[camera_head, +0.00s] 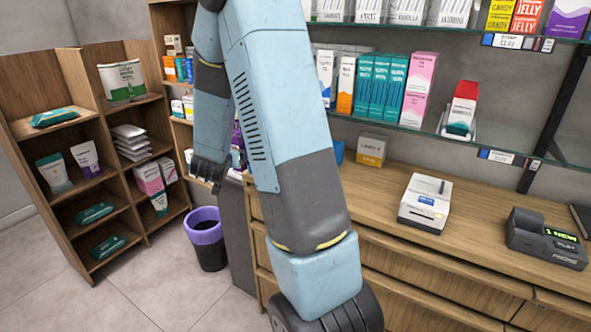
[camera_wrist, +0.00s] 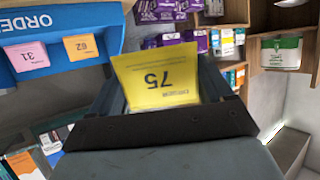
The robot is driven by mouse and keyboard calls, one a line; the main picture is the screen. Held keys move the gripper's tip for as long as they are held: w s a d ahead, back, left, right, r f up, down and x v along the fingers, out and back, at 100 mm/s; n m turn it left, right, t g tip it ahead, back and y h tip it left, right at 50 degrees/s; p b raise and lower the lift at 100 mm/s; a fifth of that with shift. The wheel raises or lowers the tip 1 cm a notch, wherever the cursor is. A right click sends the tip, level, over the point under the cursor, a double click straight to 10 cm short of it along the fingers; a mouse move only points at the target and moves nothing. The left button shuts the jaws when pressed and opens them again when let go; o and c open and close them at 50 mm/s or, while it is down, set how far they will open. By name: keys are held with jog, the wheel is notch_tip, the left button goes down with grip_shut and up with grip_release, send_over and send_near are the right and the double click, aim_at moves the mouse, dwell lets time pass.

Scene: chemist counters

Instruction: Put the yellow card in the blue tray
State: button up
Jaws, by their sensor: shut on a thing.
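The yellow card (camera_wrist: 160,76) bears the number 75 and is in my gripper (camera_wrist: 158,92), which is shut on it in the wrist view. The card stands out past the fingers, clear of the tray. The blue tray (camera_wrist: 100,18), marked ORDER, is at the upper left of the wrist view. A pink card (camera_wrist: 28,57) and an orange card (camera_wrist: 81,47) are at it. In the head view my gripper (camera_head: 208,183) hangs left of my thick arm link, and the card cannot be made out. A small blue piece (camera_head: 337,152) shows beside that link; I cannot tell whether it is the tray.
The wooden counter (camera_head: 398,258) holds a white device (camera_head: 425,203), a dark terminal (camera_head: 546,238) and a yellowish box (camera_head: 371,150). A glass shelf with boxes hangs above. A stocked shelf unit (camera_head: 70,62) and a purple-rimmed bin (camera_head: 206,240) are at the left.

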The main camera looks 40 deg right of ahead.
jog(key=s+d+r+m+g+h, duration=0.2)
jog(key=s+d+r+m+g, duration=0.1)
jog(key=s+d, duration=0.5)
jog(key=s+d+r+m+g+h, duration=0.2)
jog(key=s+d+r+m+g, duration=0.3)
jog(key=s, duration=0.6)
jog(key=shift+n+t, duration=0.7)
jog(key=shift+t, duration=0.1)
jog(key=w+d+f, duration=0.2)
jog(key=w+f, duration=0.1)
jog(key=w, duration=0.1)
jog(key=w+d+f, duration=0.2)
jog(key=w+f, duration=0.2)
jog(key=w+d+f, duration=0.2)
jog(key=w+f, duration=0.2)
jog(key=shift+d, duration=0.25)
jog(key=shift+w+d+f, duration=0.15)
jog(key=shift+w+f, duration=0.15)
jog(key=shift+f, duration=1.7)
jog(key=o, duration=0.9)
jog(key=shift+f, duration=0.1)
